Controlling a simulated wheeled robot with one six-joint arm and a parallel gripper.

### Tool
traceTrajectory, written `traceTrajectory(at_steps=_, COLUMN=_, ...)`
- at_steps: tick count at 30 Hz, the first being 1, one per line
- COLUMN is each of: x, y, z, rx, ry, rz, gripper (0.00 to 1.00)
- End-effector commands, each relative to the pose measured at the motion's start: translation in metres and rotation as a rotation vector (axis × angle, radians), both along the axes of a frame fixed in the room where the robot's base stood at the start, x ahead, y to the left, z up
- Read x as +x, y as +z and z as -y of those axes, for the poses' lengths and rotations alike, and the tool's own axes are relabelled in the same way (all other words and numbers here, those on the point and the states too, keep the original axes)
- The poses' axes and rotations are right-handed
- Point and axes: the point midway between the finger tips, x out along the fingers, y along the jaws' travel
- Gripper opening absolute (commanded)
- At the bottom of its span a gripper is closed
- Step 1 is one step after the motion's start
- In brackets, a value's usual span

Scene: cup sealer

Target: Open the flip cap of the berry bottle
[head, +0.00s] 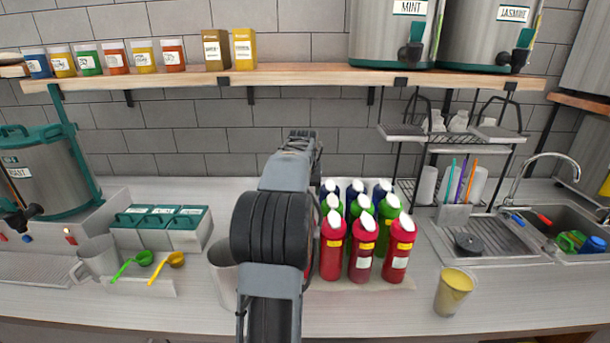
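Several squeeze bottles stand close together in rows right of my arm on the counter. Red bottles (362,249) are in front, green bottles (389,211) behind them and dark blue bottles (354,188) at the back. All have white slanted caps. The labels are too small to read, so I cannot tell which is the berry bottle or whether any cap is open. My gripper (302,136) is at the far end of my raised arm, in front of the tiled wall, left of the bottles. Its fingers are seen from behind, and my arm hides the counter below.
A yellow cup (454,292) stands front right, before the sink (565,228). A metal jug (224,275) is partly behind my arm. A wooden shelf (290,75) crosses above. A wire rack (451,134) stands back right. Teal-lidded boxes (160,228) are left.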

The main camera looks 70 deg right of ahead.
Motion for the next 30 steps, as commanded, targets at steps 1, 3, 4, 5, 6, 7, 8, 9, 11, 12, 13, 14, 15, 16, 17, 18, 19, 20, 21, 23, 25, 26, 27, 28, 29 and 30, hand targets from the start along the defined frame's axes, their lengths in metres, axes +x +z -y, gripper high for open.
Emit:
traceTrajectory(at_steps=1, x=-0.001, y=0.008, z=-0.003, rx=-0.006, ry=0.000, rz=0.002, gripper=0.65)
traceTrajectory(at_steps=3, x=-0.002, y=0.021, z=-0.008, rx=-0.006, ry=0.000, rz=0.002, gripper=0.65)
traceTrajectory(at_steps=4, x=-0.003, y=0.027, z=-0.010, rx=-0.007, ry=0.000, rz=0.002, gripper=0.65)
traceTrajectory(at_steps=5, x=-0.003, y=0.033, z=-0.013, rx=-0.005, ry=0.000, rz=0.001, gripper=0.65)
traceTrajectory(at_steps=6, x=-0.004, y=0.041, z=-0.016, rx=-0.005, ry=0.000, rz=0.001, gripper=0.65)
traceTrajectory(at_steps=7, x=-0.005, y=0.047, z=-0.018, rx=-0.005, ry=0.000, rz=0.001, gripper=0.65)
traceTrajectory(at_steps=8, x=-0.005, y=0.053, z=-0.020, rx=-0.005, ry=0.000, rz=0.001, gripper=0.65)
traceTrajectory(at_steps=9, x=-0.006, y=0.060, z=-0.023, rx=-0.005, ry=0.000, rz=0.001, gripper=0.65)
traceTrajectory(at_steps=11, x=-0.007, y=0.071, z=-0.026, rx=-0.004, ry=0.000, rz=0.001, gripper=0.65)
traceTrajectory(at_steps=12, x=-0.008, y=0.077, z=-0.029, rx=-0.003, ry=0.000, rz=0.001, gripper=0.65)
traceTrajectory(at_steps=13, x=-0.008, y=0.082, z=-0.031, rx=-0.002, ry=0.000, rz=0.001, gripper=0.65)
traceTrajectory(at_steps=14, x=-0.009, y=0.086, z=-0.032, rx=-0.002, ry=0.000, rz=0.001, gripper=0.65)
traceTrajectory(at_steps=15, x=-0.009, y=0.091, z=-0.035, rx=-0.002, ry=0.000, rz=0.001, gripper=0.65)
traceTrajectory(at_steps=16, x=-0.010, y=0.095, z=-0.036, rx=-0.002, ry=0.000, rz=0.001, gripper=0.65)
traceTrajectory(at_steps=17, x=-0.010, y=0.099, z=-0.037, rx=-0.002, ry=0.000, rz=0.001, gripper=0.65)
traceTrajectory(at_steps=18, x=-0.011, y=0.102, z=-0.038, rx=0.000, ry=0.000, rz=0.000, gripper=0.65)
traceTrajectory(at_steps=19, x=-0.011, y=0.105, z=-0.039, rx=0.000, ry=0.000, rz=0.000, gripper=0.65)
traceTrajectory(at_steps=20, x=-0.011, y=0.107, z=-0.040, rx=-0.001, ry=0.000, rz=0.000, gripper=0.65)
traceTrajectory(at_steps=21, x=-0.011, y=0.109, z=-0.041, rx=0.000, ry=0.000, rz=0.000, gripper=0.65)
traceTrajectory(at_steps=23, x=-0.012, y=0.111, z=-0.042, rx=0.002, ry=0.000, rz=-0.001, gripper=0.65)
traceTrajectory(at_steps=25, x=-0.012, y=0.113, z=-0.043, rx=0.002, ry=0.000, rz=-0.001, gripper=0.65)
traceTrajectory(at_steps=26, x=-0.012, y=0.113, z=-0.043, rx=0.002, ry=0.000, rz=-0.001, gripper=0.65)
traceTrajectory(at_steps=27, x=-0.012, y=0.114, z=-0.043, rx=0.002, ry=0.000, rz=-0.001, gripper=0.65)
traceTrajectory(at_steps=28, x=-0.012, y=0.114, z=-0.043, rx=0.002, ry=0.000, rz=-0.001, gripper=0.65)
traceTrajectory(at_steps=29, x=-0.012, y=0.114, z=-0.043, rx=0.002, ry=0.000, rz=-0.001, gripper=0.65)
traceTrajectory(at_steps=30, x=-0.012, y=0.114, z=-0.043, rx=0.002, ry=0.000, rz=-0.001, gripper=0.65)
